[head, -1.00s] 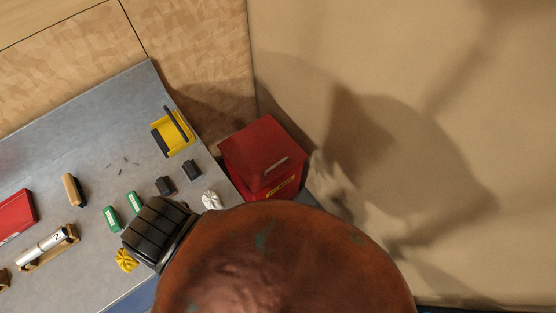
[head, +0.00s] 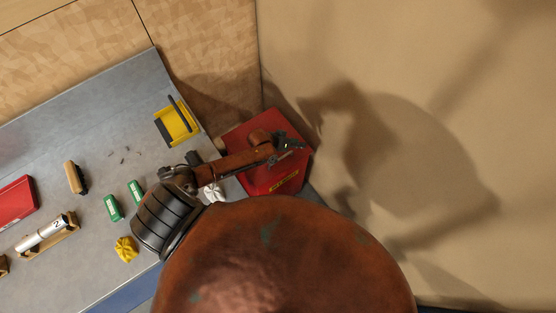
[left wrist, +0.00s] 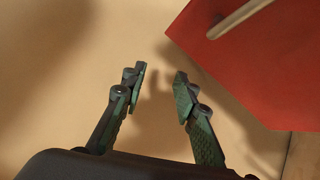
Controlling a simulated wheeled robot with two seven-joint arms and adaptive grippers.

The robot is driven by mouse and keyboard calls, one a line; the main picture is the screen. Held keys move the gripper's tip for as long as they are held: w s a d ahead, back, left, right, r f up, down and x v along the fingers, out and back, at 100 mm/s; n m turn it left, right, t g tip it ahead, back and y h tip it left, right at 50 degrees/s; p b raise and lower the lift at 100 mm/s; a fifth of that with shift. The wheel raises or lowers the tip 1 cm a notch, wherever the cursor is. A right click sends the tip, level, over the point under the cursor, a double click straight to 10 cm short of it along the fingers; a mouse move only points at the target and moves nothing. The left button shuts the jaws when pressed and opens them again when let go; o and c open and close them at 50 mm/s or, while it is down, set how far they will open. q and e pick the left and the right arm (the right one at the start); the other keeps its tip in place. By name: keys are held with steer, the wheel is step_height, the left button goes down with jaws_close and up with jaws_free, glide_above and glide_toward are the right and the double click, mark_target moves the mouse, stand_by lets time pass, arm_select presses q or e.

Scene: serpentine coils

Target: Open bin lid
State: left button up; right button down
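The red bin (head: 262,180) with a yellow label stands on the floor beyond the right edge of the table, and its lid (head: 238,136) looks shut. In the left wrist view the red lid (left wrist: 265,65) fills the upper right, with a pale bar handle (left wrist: 240,18) on it. My left gripper (head: 290,147) is over the bin's lid in the head view. Its fingers (left wrist: 160,85) are spread apart with nothing between them, to the left of the handle and lid edge. The handle is hidden behind my arm in the head view. My right gripper is not in view.
The grey table (head: 90,110) holds a yellow holder (head: 175,121), a brush (head: 75,177), green pieces (head: 113,207), a yellow crumpled piece (head: 126,248), a white crumpled piece (head: 214,193) and a red box (head: 15,205). A beige wall (head: 430,80) rises behind and right of the bin.

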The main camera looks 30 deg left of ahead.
mark_target(279, 159)
arm_select(q)
steer(key=s+a+m+g+y+b, duration=0.1)
steer(key=s+a+m+g+b, duration=0.35)
steer(key=s+a, duration=0.5)
steer(key=shift+n, duration=0.35)
steer(key=d+f, duration=0.1)
steer(key=f, duration=0.1)
steer(key=d+f, duration=0.1)
steer(key=f, duration=0.1)
steer(key=d+f, duration=0.1)
steer(key=f, duration=0.1)
steer(key=shift+w+d, duration=0.35)
steer(key=shift+w, duration=0.05)
steer(key=shift+c, duration=0.4)
steer(key=c, duration=0.6)
jaws_close()
